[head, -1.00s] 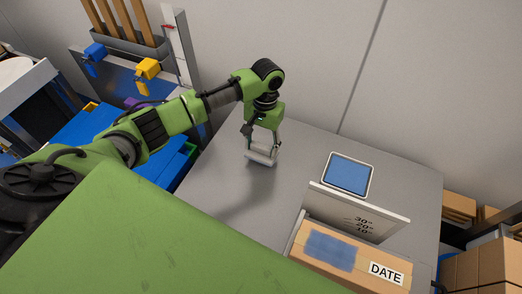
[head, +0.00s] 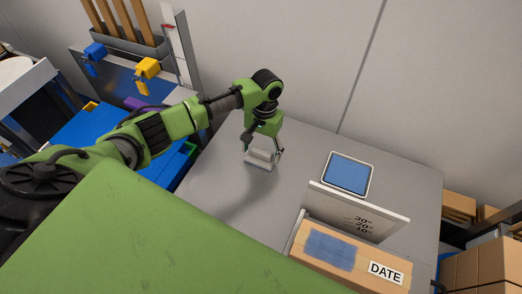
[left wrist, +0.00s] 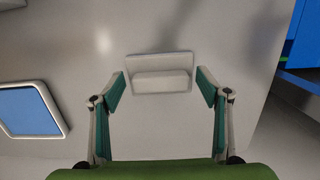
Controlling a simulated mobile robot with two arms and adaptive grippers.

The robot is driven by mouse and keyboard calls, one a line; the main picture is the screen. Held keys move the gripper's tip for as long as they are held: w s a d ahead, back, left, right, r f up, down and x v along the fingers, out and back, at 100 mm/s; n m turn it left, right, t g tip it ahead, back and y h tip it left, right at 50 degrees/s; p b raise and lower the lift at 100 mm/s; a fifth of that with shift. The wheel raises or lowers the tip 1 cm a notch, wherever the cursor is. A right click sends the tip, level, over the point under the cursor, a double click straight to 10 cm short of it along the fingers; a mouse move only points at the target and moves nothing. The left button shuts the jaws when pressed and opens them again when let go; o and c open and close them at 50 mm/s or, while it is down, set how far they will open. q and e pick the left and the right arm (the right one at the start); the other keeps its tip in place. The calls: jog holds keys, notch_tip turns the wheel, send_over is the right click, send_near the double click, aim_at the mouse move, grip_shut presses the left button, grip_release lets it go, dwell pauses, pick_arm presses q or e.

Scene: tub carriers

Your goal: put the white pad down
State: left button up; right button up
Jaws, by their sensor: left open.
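The white pad (head: 259,160) lies on the grey table (head: 222,185), left of the blue-faced panel in the head view. In the left wrist view the pad (left wrist: 160,76) is a flat pale plate with a raised block along it. My left gripper (head: 263,151) is just above the pad and open. In the left wrist view the fingers of my left gripper (left wrist: 164,90) stand apart on either side of the pad, with gaps between them and it. My right gripper is not in view.
A blue-faced panel (head: 348,174) lies on the table to the right. A marked upright board (head: 360,212) and a cardboard box with a DATE label (head: 345,262) stand nearer. Blue bins (head: 155,165) are left of the table. The table between pad and board is clear.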

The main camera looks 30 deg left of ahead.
pick_arm(q)
notch_tip(320, 180, up, 12)
jog(key=w, duration=0.1)
jog(key=shift+w+r+b, duration=0.15)
jog(key=shift+w+b, duration=0.1)
jog(key=shift+b, duration=0.1)
dwell(0.4)
